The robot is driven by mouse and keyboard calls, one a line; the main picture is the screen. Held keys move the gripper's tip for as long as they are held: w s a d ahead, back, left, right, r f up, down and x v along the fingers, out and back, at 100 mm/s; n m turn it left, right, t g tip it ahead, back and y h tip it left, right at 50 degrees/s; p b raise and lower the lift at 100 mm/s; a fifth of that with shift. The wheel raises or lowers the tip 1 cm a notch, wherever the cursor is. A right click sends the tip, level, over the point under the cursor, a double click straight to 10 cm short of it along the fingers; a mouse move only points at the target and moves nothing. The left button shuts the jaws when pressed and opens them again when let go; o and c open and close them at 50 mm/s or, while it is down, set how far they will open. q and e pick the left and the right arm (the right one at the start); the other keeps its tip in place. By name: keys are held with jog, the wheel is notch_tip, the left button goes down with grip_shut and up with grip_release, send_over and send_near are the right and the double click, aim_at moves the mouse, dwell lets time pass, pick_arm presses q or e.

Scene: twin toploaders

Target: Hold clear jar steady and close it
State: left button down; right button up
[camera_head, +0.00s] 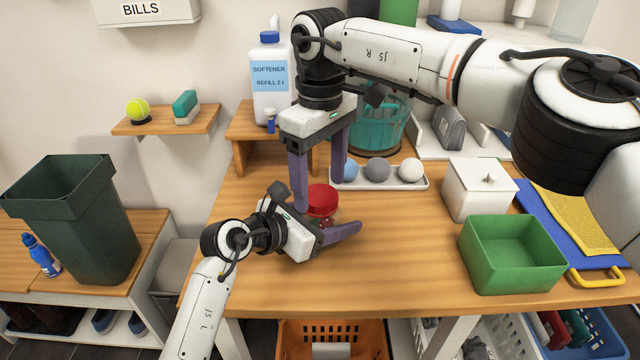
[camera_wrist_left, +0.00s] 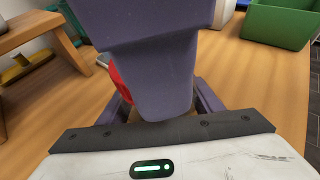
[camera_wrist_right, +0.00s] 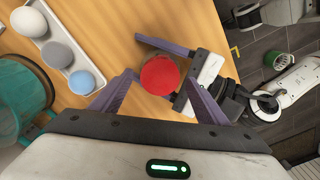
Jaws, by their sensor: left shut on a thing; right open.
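The clear jar with its red lid (camera_head: 322,199) stands on the wooden table, and the gripper fingers hide most of its body. The red lid (camera_wrist_right: 160,76) shows from above in the right wrist view, seated on or over the jar; I cannot tell how tightly. My left gripper (camera_head: 335,228) is shut on the jar low down, its fingers lying to either side. In the left wrist view only a red edge of the lid (camera_wrist_left: 119,80) shows behind a purple finger. My right gripper (camera_head: 318,190) points down above the lid, open, its fingers apart around the lid's sides without visible contact.
A tray (camera_head: 382,184) with several balls lies behind the jar. A white lidded box (camera_head: 478,190) and a green bin (camera_head: 512,255) stand to the right. A wooden riser (camera_head: 250,135) with a softener bottle (camera_head: 270,80) is behind left. The table front right of the jar is clear.

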notch_tip(320, 180, up, 3)
jog(key=shift+r, duration=0.2)
jog(key=shift+c, duration=0.3)
